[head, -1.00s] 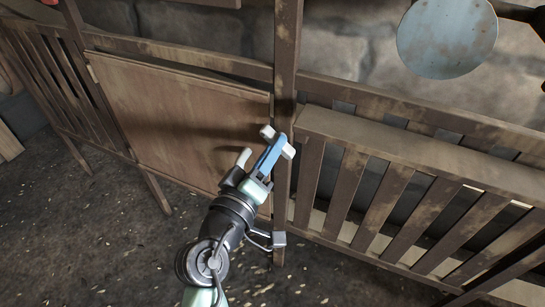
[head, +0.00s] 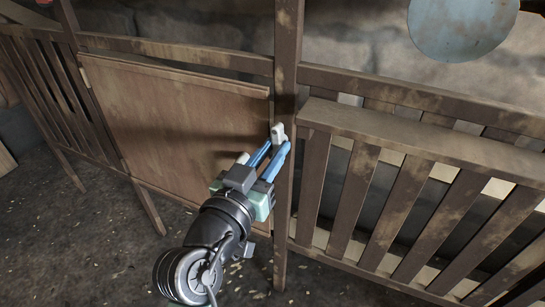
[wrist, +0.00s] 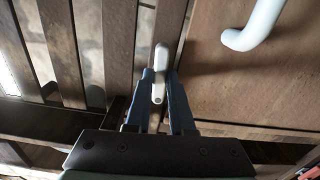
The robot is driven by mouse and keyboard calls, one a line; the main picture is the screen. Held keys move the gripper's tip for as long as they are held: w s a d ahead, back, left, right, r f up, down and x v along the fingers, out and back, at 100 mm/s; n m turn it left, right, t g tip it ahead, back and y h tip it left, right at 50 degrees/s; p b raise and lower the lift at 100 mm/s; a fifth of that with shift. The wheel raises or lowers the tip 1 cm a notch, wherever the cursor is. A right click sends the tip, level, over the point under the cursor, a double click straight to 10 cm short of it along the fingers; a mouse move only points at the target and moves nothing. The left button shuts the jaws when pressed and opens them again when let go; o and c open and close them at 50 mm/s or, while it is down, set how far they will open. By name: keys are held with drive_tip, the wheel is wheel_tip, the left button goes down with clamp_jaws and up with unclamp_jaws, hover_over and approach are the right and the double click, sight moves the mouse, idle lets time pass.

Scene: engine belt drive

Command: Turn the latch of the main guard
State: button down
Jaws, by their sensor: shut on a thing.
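The main guard (head: 165,120) is a brown wooden panel set in the wooden frame, and it looks closed. Its pale latch (head: 277,130) is a short white bar at the post by the panel's right edge. In the wrist view the latch (wrist: 159,75) runs roughly lengthwise between the blue fingers. My gripper (head: 276,146) is shut on the latch, and its fingers hide part of it. A white bent handle (wrist: 250,30) on the panel shows beside the gripper in the wrist view. In the head view only its tip (head: 243,158) shows.
A slatted wooden guard (head: 400,190) stands out to the right of the post (head: 285,70). A round blue-grey disc (head: 460,25) is at the upper right. A stone wall is behind, and the floor in front (head: 90,240) is clear.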

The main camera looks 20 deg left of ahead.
drive_tip(key=shift+m, duration=0.6)
drive_tip(key=c, duration=0.8)
unclamp_jaws()
drive_tip(key=s+p, duration=0.1)
drive_tip(key=s, duration=0.7)
drive_tip(key=s+p, duration=0.1)
drive_tip(key=s, duration=0.4)
drive_tip(key=shift+a+p, duration=0.25)
drive_tip(key=shift+p, duration=0.05)
